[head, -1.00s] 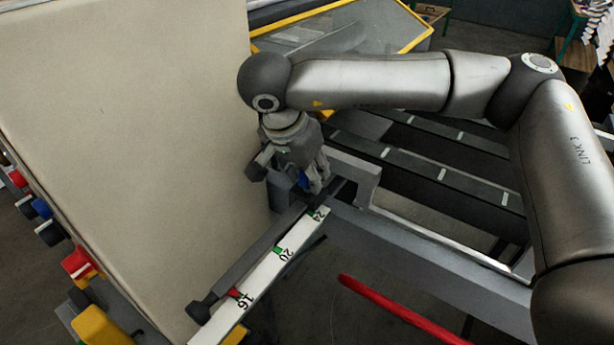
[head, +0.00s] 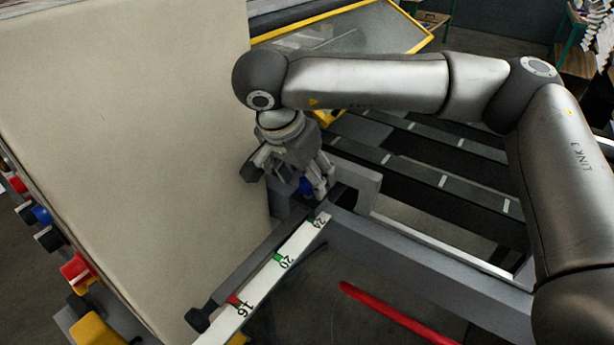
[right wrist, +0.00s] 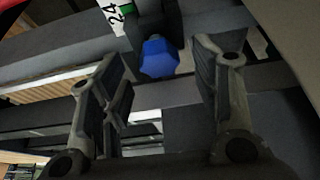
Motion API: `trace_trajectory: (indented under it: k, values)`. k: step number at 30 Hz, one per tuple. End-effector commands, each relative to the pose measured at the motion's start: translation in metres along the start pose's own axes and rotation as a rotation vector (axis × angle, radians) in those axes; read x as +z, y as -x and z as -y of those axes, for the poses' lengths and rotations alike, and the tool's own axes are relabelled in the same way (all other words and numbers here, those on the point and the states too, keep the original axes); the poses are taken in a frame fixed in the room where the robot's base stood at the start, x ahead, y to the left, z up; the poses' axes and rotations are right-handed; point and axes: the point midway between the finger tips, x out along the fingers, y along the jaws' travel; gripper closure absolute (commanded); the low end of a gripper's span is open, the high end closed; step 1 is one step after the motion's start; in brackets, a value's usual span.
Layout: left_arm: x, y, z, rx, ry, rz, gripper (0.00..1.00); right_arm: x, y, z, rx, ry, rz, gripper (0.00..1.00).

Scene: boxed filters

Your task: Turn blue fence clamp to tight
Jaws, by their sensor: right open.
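The blue fence clamp knob (right wrist: 159,58) is a faceted blue knob beside the 24 end of the scale. In the right wrist view it sits between and beyond my open right gripper's fingers (right wrist: 165,95), with a gap on both sides. In the head view only part of the blue clamp (head: 305,186) shows behind the fingers of my right gripper (head: 322,188). The fingers point down at it. My left gripper is not in view.
A white scale (head: 265,280) marked 16, 20 and 24 runs along a dark fence bar. A large beige panel (head: 120,150) stands close to the left of my gripper. A red bar (head: 390,314) lies at lower right. Coloured knobs (head: 75,268) line the far left.

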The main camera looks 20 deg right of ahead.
Motion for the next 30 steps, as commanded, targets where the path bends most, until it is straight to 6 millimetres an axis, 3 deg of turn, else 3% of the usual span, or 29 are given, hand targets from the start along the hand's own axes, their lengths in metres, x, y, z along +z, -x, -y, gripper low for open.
trace_trajectory:
  k: [9,15,30]
  values:
    - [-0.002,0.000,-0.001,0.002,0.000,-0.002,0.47,0.000,0.068,0.001,-0.004,0.000,0.000,0.43]
    - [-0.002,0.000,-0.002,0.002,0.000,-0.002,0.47,0.000,0.097,0.001,-0.002,-0.001,0.000,0.43]
    - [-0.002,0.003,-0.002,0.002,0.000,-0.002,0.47,-0.001,0.109,0.000,0.000,0.000,0.001,0.43]
